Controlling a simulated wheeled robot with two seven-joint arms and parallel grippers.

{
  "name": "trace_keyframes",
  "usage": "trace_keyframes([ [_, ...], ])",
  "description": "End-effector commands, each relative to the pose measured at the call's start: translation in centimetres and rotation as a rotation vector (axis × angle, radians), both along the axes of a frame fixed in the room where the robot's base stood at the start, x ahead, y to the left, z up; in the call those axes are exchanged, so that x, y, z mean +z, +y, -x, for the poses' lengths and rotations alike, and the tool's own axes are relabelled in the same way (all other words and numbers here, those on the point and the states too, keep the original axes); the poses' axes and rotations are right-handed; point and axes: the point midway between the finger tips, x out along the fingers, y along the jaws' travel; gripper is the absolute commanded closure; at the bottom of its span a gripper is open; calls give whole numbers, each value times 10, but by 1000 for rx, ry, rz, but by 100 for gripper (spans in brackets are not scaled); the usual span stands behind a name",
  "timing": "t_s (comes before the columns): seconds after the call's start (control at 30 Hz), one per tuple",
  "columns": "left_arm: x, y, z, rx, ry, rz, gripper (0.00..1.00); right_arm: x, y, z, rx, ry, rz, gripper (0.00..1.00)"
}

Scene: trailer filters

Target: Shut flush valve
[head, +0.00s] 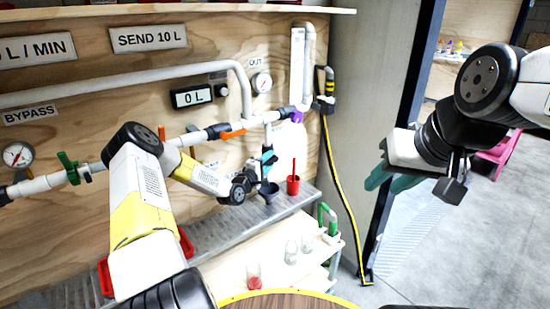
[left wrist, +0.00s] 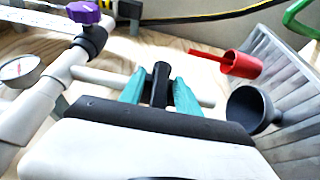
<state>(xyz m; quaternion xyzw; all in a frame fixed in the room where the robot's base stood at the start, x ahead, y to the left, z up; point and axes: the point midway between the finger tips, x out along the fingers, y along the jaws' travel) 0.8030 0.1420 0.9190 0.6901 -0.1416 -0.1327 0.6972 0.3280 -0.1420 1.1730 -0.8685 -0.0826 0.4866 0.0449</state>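A thin white drain branch (left wrist: 97,75) runs from the main pipe to above a black funnel (left wrist: 256,109); the funnel also shows in the head view (head: 269,190). A dark valve handle (left wrist: 160,82) sits on this branch. My left gripper (head: 268,156) is at the branch, its teal fingers on either side of the handle. In the left wrist view my left gripper (left wrist: 161,88) shows narrow gaps between fingers and handle, so it looks open around it. My right gripper (head: 385,180) hangs free at the right, away from the pipes; its finger opening is unclear.
A purple valve handle (head: 297,116), orange handle (head: 232,134) and green handle (head: 68,167) are on the main pipe. A cart (head: 225,283) with glass jars stands in front.

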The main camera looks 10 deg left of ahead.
Motion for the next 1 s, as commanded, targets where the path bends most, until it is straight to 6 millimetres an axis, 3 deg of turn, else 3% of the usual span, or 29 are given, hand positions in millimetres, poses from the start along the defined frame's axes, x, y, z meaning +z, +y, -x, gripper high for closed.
trace_keyframes([
  [0.23, 0, 4, 7, 2, 1, -1, 61, 0, 0, 0, 0, 0, 0, 64],
  [0.63, -2, 27, 64, 1, 2, -1, 61, 0, 0, 0, 0, 0, 0, 64],
  [1.0, -1, 30, 72, 0, 0, -1, 61, 0, 0, 0, 0, 0, 0, 64],
])
